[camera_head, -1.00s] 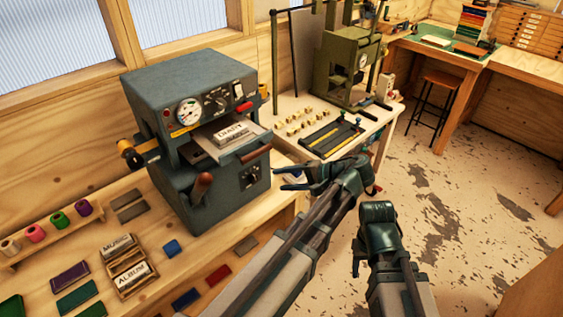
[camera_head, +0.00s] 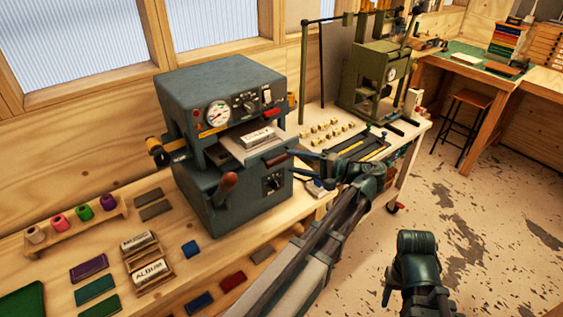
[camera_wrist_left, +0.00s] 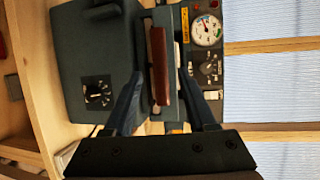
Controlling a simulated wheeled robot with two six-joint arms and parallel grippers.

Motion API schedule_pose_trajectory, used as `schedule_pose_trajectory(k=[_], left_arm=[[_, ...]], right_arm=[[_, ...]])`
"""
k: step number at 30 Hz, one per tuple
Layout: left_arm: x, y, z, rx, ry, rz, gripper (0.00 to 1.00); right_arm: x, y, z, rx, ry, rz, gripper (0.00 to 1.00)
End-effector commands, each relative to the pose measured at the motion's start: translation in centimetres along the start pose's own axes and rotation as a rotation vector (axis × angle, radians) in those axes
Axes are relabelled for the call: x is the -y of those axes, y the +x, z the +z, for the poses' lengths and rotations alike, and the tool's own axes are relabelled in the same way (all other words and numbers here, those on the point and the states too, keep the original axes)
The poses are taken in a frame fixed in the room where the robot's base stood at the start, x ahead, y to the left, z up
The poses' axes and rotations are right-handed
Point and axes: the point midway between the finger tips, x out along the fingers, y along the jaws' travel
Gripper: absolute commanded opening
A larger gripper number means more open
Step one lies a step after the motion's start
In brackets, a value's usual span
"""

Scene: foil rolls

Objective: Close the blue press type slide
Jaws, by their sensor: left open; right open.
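The blue-grey press (camera_head: 185,100) stands on the bench at the left. Its type slide (camera_head: 228,152) sticks out at the front, with a light block of raised letters lying on it. The slide ends in a reddish-brown handle (camera_head: 274,160). My left gripper (camera_head: 296,166) is open just in front of this handle. In the left wrist view the handle (camera_wrist_left: 160,65) appears between the two open fingers (camera_wrist_left: 162,92); I cannot tell whether they touch it. My right gripper (camera_head: 388,292) is low at the bottom right, away from the press, its fingers mostly hidden.
A brown-knobbed lever (camera_head: 227,182) projects at the press front. Labelled type boxes (camera_head: 150,270), coloured blocks and a rack of spools (camera_head: 75,225) lie on the bench. Floor at right is clear.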

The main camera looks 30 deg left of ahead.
Motion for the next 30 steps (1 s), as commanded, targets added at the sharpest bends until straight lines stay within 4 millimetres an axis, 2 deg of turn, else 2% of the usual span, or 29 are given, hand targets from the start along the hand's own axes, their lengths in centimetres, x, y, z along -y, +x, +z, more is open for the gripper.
schedule_pose_trajectory(k=[3, 9, 15, 23, 30], left_arm=[[-0.1, 2.2, 0.1, 0.003, 0.0, 0.0, 0.57], [-0.1, 4.5, 0.0, 0.002, 0.001, 0.0, 0.57], [0.0, 5.3, 0.0, 0.0, 0.001, 0.0, 0.57], [0.0, 5.4, 0.0, 0.0, 0.001, 0.0, 0.57], [0.0, 5.3, 0.0, 0.0, 0.0, 0.0, 0.14]], right_arm=[[0.1, 0.5, 0.0, 0.0, 0.0, 0.0, 0.5], [0.1, 0.9, -0.1, 0.0, 0.0, 0.0, 0.5], [0.1, 1.0, -0.1, 0.0, 0.0, 0.0, 0.5], [0.1, 0.9, -0.1, 0.0, 0.0, 0.0, 0.5], [0.1, 0.9, -0.1, 0.0, 0.0, 0.0, 0.5]])
